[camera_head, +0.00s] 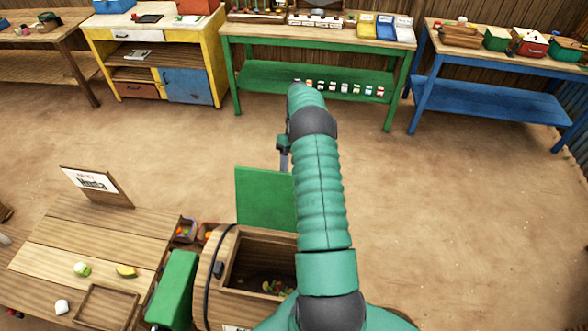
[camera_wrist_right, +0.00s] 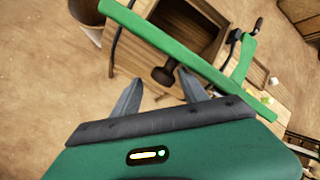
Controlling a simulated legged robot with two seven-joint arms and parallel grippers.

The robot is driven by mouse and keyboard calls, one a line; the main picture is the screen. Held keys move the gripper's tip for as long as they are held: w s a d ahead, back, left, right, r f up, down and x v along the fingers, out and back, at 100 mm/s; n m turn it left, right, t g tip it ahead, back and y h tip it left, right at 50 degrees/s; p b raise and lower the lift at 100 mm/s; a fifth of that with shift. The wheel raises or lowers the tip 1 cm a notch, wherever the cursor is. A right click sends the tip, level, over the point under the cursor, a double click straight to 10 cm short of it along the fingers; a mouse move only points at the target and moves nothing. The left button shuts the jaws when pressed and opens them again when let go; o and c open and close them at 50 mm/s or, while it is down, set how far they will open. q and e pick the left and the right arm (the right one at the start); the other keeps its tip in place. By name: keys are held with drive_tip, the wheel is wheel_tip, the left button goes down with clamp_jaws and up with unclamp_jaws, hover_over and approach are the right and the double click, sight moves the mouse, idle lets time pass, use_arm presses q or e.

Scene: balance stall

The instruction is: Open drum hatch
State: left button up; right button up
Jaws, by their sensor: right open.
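The wooden drum (camera_head: 217,300) stands at the lower middle of the head view, with a square opening that shows small coloured items inside. Its green hatch (camera_head: 263,195) stands swung away from the opening, at the far side. In the right wrist view the hatch (camera_wrist_right: 205,72) is seen nearly edge-on, running diagonally past the drum opening (camera_wrist_right: 180,28). A dark knob (camera_wrist_right: 163,75) shows at the hatch, at the fingertips. My right gripper (camera_wrist_right: 160,79) is open, its fingertips on either side of the knob; contact cannot be told. My left gripper is out of view.
A wooden counter (camera_head: 50,240) with a sign (camera_head: 95,186), a tray (camera_head: 105,305) and small items is at the left. A green upright (camera_head: 172,290) stands beside the drum. Several workbenches line the back. The floor (camera_head: 450,220) at the right is clear.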

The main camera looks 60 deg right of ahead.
drive_tip(key=b+v, duration=0.1)
drive_tip(key=v, duration=0.6)
drive_tip(key=shift+d, duration=0.35)
drive_tip(key=shift+a, duration=0.15)
